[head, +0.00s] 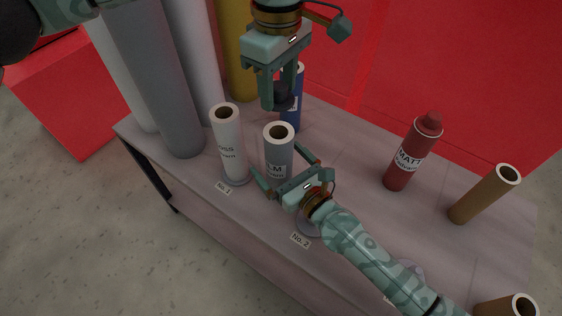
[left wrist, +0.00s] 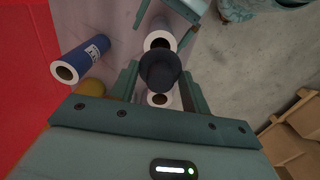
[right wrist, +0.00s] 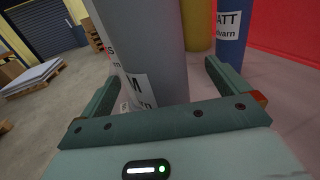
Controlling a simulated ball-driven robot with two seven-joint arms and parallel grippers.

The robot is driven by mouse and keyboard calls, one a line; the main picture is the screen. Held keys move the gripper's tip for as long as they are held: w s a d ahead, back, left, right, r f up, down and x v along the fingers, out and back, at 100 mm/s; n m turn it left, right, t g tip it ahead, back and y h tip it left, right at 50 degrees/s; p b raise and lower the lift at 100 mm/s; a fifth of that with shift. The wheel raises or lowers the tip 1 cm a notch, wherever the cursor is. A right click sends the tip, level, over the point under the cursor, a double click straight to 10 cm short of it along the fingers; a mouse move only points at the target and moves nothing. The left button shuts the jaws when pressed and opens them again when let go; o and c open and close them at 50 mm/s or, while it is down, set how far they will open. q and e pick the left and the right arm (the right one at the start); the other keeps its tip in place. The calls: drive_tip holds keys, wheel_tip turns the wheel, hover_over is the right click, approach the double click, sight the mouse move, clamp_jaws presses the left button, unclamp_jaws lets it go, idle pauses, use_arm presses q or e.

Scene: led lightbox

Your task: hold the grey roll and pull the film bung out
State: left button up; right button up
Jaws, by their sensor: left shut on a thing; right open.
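The grey roll (head: 279,152), labelled "LM", stands upright on the table, its open brown-lined hole facing up. It fills the middle of the right wrist view (right wrist: 158,50). My left gripper (head: 281,92) is shut on a dark round bung (head: 283,97), above the grey roll and clear of its hole. The bung (left wrist: 160,70) also shows between the fingers in the left wrist view. My right gripper (head: 281,161) is open, its fingers on either side of the grey roll. In the right wrist view a gap shows at the right finger.
A white roll (head: 229,145) stands close left of the grey roll. A blue roll (head: 293,105) stands behind it, and a yellow one (head: 235,50) farther back. Tall grey rolls (head: 160,90) stand left.

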drive_tip(key=v, duration=1.2)
